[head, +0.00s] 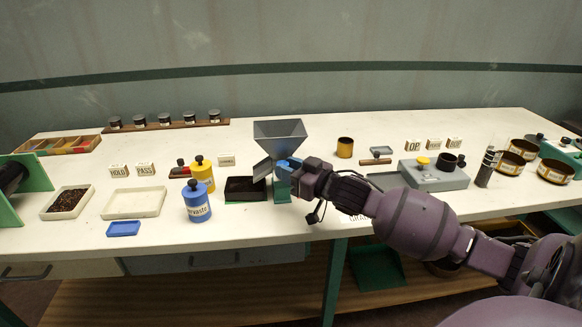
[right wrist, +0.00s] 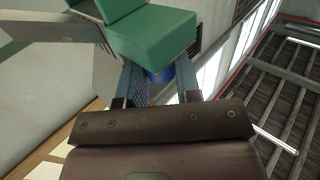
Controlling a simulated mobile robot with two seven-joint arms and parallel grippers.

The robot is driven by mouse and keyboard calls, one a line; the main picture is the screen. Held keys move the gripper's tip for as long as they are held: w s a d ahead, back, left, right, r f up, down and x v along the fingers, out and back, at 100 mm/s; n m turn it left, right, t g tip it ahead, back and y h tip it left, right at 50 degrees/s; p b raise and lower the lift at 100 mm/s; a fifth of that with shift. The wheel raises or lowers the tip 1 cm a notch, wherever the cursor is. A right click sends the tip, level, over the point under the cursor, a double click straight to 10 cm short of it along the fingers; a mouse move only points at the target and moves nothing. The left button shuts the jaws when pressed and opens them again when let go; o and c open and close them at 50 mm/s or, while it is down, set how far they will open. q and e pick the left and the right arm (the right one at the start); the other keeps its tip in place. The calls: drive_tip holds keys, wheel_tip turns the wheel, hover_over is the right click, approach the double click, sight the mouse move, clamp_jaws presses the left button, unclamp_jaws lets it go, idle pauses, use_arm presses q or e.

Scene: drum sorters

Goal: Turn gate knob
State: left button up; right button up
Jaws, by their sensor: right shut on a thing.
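The sorter's grey metal hopper (head: 280,130) stands mid-table on a green body, with a tilted grey chute plate (head: 262,168) on its left. My right gripper (head: 286,168) reaches in from the right at the body below the hopper. In the right wrist view, a blue knob (right wrist: 160,75) lies between the two fingers of my right gripper (right wrist: 158,80), under a green block (right wrist: 150,40). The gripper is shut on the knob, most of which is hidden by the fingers. In the head view the knob is hard to separate from the blue fingers. My left gripper is out of view.
A dark tray (head: 243,189) sits left of the hopper. Blue (head: 196,202) and yellow (head: 203,173) bottles stand further left, near a pale empty tray (head: 134,204). A grey box (head: 434,178) with round tops stands to the right, past my arm.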

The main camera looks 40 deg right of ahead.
drive_tip(key=shift+d+n+g+y, duration=0.1)
drive_tip(key=shift+n+g+y, duration=0.4)
drive_tip(key=shift+n+y, duration=0.85)
drive_tip(key=shift+y, duration=0.35)
drive_tip(key=o, duration=0.9)
drive_tip(key=shift+c, duration=0.2)
drive_tip(key=shift+o, duration=0.3)
drive_tip(key=shift+w, duration=0.1)
drive_tip(key=shift+d+r, duration=0.1)
drive_tip(key=shift+m+h, duration=0.5)
drive_tip(key=shift+m, duration=0.05)
